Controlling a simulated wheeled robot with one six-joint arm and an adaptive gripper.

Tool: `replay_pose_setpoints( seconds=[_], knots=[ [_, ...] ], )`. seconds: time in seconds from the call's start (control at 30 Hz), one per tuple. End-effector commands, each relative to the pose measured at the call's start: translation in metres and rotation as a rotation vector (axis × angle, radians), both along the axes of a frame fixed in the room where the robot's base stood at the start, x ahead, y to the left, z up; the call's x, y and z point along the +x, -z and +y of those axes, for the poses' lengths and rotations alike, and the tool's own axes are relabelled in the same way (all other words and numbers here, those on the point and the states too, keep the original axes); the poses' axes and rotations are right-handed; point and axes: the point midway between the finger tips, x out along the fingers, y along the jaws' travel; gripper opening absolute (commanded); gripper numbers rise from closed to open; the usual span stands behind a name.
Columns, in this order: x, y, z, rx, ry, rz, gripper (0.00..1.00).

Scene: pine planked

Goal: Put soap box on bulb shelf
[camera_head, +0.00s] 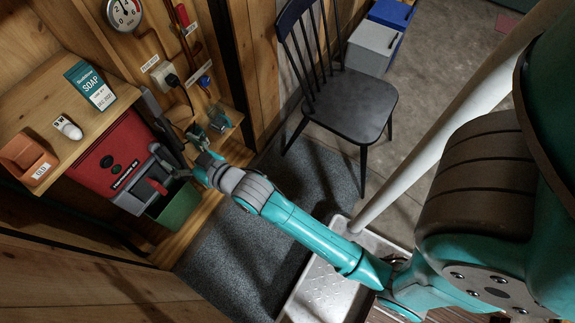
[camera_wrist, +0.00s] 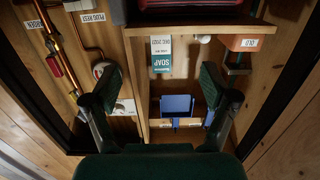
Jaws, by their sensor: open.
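The teal and white soap box (camera_head: 90,85) stands upright on a wooden shelf (camera_head: 45,88) at upper left in the head view. The soap box also shows in the wrist view (camera_wrist: 161,57), which looks upside down. A white bulb (camera_head: 69,129) lies on the same shelf, beside the box; it also shows in the wrist view (camera_wrist: 204,39). My gripper (camera_head: 181,152) is open and empty, in front of the red machine, apart from the box. Its spread fingers show in the wrist view (camera_wrist: 160,88). I cannot tell which shelf is labelled for bulbs.
An orange bin (camera_head: 27,158) stands at the shelf's near end. The red machine (camera_head: 112,160) is under the shelf, with a green bin (camera_head: 178,208) below. A black chair (camera_head: 345,98) stands right.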

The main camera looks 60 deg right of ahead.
Motion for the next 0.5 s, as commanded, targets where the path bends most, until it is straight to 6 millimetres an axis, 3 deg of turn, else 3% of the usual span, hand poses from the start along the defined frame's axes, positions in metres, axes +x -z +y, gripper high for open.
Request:
replay_pose_setpoints(
  seconds=[0.03, 0.2, 0.5],
  knots=[
    [-0.022, 0.012, 0.0, 0.0, 0.0, 0.017, 0.85],
    [-0.088, 0.035, 0.001, 0.0, 0.001, 0.046, 0.85],
    [-0.202, 0.048, 0.002, 0.0, 0.002, 0.099, 0.85]
  ],
)
